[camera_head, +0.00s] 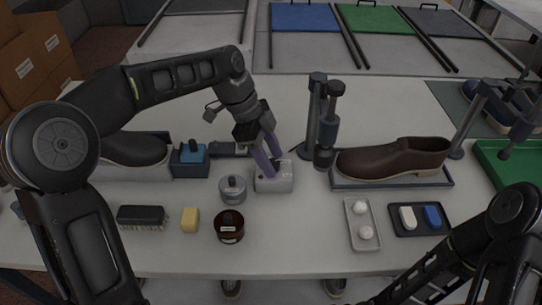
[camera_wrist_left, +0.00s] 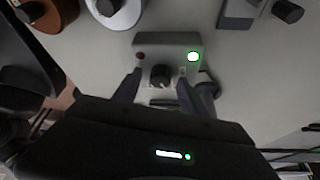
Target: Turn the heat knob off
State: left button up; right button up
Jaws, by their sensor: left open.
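A small grey control box (camera_head: 273,180) stands on the table below my left gripper (camera_head: 269,163). In the left wrist view the box (camera_wrist_left: 167,43) has a dark round knob (camera_wrist_left: 160,75) on it. In the head view the fingers hide the knob. My right arm shows at lower right, but its gripper is out of view.
A grey tin (camera_head: 232,190) and a dark red jar (camera_head: 229,226) stand close left of the box. A brown shoe (camera_head: 394,158) and a vertical post device (camera_head: 325,140) stand to the right. A brush (camera_head: 141,216) and yellow block (camera_head: 190,220) lie front left.

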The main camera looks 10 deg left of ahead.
pick_arm(q)
jog(key=shift+c, duration=0.2)
grip_shut()
dwell(0.6)
jog(key=shift+s+f+n+t+b, duration=0.1)
jog(key=shift+n+t+b, duration=0.5)
jog(key=shift+n+b, duration=0.8)
jog(key=n+t+b, duration=0.1)
jog(key=n, duration=0.2)
jog(key=n+y+b, duration=0.1)
jog(key=n, duration=0.1)
jog(key=shift+s+d+n+t, duration=0.1)
jog(key=shift+n+t, duration=0.3)
jog(key=shift+n+t+y+b, duration=0.4)
jog(key=shift+n+t+y, duration=0.15)
jog(key=shift+n, duration=1.25)
jog(key=shift+o, duration=0.2)
grip_release()
